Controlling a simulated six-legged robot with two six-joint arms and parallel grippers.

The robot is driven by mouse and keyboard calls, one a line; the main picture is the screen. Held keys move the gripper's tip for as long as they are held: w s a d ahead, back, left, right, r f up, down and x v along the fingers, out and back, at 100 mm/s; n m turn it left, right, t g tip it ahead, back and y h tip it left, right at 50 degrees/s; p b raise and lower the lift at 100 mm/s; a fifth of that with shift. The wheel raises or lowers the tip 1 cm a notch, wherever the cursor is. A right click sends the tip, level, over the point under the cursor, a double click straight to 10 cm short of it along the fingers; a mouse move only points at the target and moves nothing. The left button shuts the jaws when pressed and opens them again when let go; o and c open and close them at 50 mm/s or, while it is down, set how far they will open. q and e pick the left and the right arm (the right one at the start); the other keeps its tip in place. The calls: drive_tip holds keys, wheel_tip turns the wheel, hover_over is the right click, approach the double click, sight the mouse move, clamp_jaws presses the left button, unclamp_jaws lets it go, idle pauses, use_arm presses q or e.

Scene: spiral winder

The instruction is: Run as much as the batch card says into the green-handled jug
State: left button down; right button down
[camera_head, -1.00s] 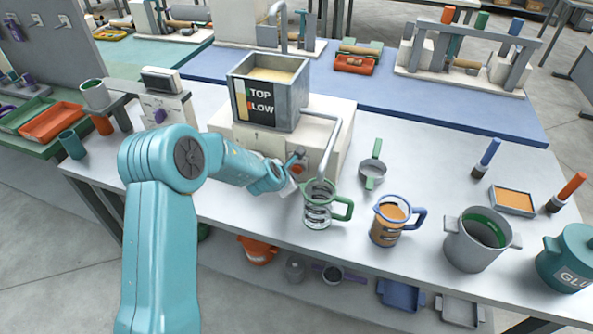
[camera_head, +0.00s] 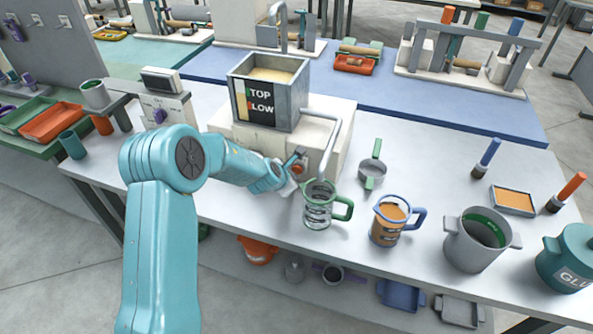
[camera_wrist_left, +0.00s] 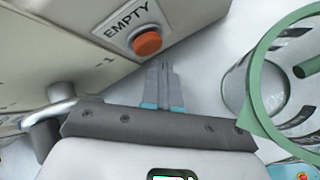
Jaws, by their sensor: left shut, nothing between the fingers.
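The green-handled jug (camera_head: 319,204) stands upright on the bench under the end of the grey outlet pipe (camera_head: 327,165). It is clear with dark marks, and I see no fill in it. It also shows at the right of the left wrist view (camera_wrist_left: 285,80). My left gripper (camera_wrist_left: 160,68) is shut and empty, between the jug and the machine, with its tips close to an orange button (camera_wrist_left: 147,42) under an "EMPTY" label. In the head view my left arm partly hides this spot. I cannot make out a batch card. My right gripper is not in view.
The square tank (camera_head: 268,92) on the machine holds a pale fill behind a partly readable sign. Right of the jug stand a blue-handled jug (camera_head: 389,222) with orange-brown contents, a grey pot (camera_head: 477,245) and a teal pot (camera_head: 568,258). A strainer (camera_head: 372,170) lies behind.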

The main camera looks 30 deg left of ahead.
use_arm(q)
drive_tip(key=shift+w+a, duration=0.1)
drive_tip(key=shift+w, duration=0.25)
drive_tip(key=shift+w+a+p, duration=0.1)
drive_tip(key=shift+w+p, duration=0.25)
drive_tip(key=shift+w, duration=0.05)
idle(1.8)
drive_tip(key=shift+s+f+b, duration=0.15)
drive_tip(key=shift+s+b, duration=0.45)
drive_tip(key=shift+b, duration=0.25)
drive_tip(key=shift+s+d, duration=0.15)
drive_tip(key=shift+d, duration=0.05)
drive_tip(key=shift+s, duration=0.1)
